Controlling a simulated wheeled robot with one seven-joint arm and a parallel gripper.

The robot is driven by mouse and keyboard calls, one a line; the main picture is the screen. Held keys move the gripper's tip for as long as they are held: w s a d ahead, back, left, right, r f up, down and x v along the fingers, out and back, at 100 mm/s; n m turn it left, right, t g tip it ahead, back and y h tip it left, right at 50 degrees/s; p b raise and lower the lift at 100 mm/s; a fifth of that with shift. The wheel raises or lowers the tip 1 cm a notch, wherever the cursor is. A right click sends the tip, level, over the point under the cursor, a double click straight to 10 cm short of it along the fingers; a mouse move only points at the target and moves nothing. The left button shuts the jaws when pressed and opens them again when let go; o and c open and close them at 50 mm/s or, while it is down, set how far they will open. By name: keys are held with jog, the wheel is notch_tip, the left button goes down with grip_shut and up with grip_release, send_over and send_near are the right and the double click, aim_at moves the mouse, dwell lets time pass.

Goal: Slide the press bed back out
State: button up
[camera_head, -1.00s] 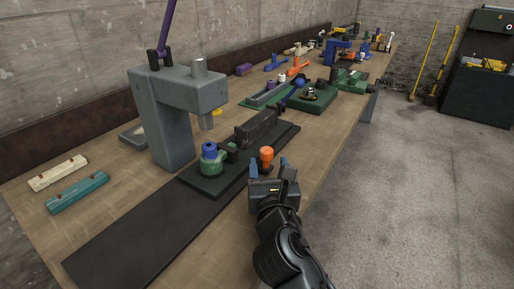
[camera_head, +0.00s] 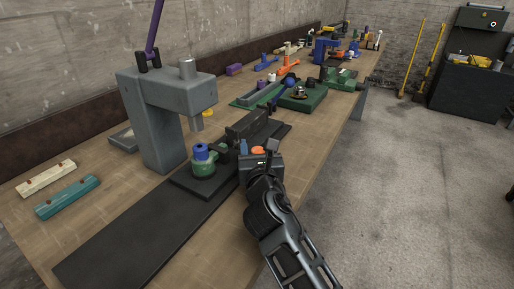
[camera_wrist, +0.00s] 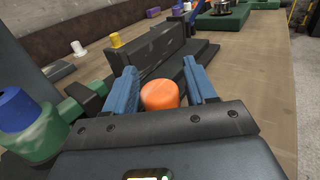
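The grey press (camera_head: 165,115) stands on the bench with a purple lever (camera_head: 153,30) on top. Its dark bed (camera_head: 190,186) lies on a long black base plate (camera_head: 130,240), in front of the press column rather than fully under the ram (camera_head: 196,122). A green part with a blue top (camera_head: 203,163) sits on the bed. An orange knob (camera_wrist: 161,96) is at the near side of the bed; it also shows in the head view (camera_head: 258,150). My gripper (camera_wrist: 163,88) is open, with its blue fingers on either side of the knob and small gaps visible.
A dark upright block (camera_wrist: 150,55) stands just beyond the knob. Teal (camera_head: 68,197) and cream (camera_head: 46,178) bars lie at the left. A green fixture (camera_head: 303,97) and other tools fill the far bench. The floor at right is clear.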

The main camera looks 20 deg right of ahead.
grip_shut()
dwell(0.3)
jog(key=s+a+p, duration=0.1)
jog(key=s+a, duration=0.3)
jog(key=a, duration=0.2)
jog(key=s+a+p, duration=0.1)
jog(key=s+a, duration=0.4)
jog(key=a, duration=0.1)
jog(key=s+a+p, duration=0.1)
jog(key=s+a, duration=0.3)
jog(key=a, duration=0.2)
jog(key=shift+s+a+p, duration=0.1)
jog(key=shift+s+p, duration=0.05)
jog(key=shift+p, duration=0.15)
jog(key=shift+s+a, duration=0.55)
jog(key=shift+a, duration=0.25)
jog(key=shift+f, duration=0.1)
jog(key=shift+o, duration=0.6)
grip_release()
jog(key=shift+s, duration=0.15)
jog(key=v, duration=0.7)
jog(key=shift+s+a, duration=0.15)
jog(key=shift+s, duration=0.15)
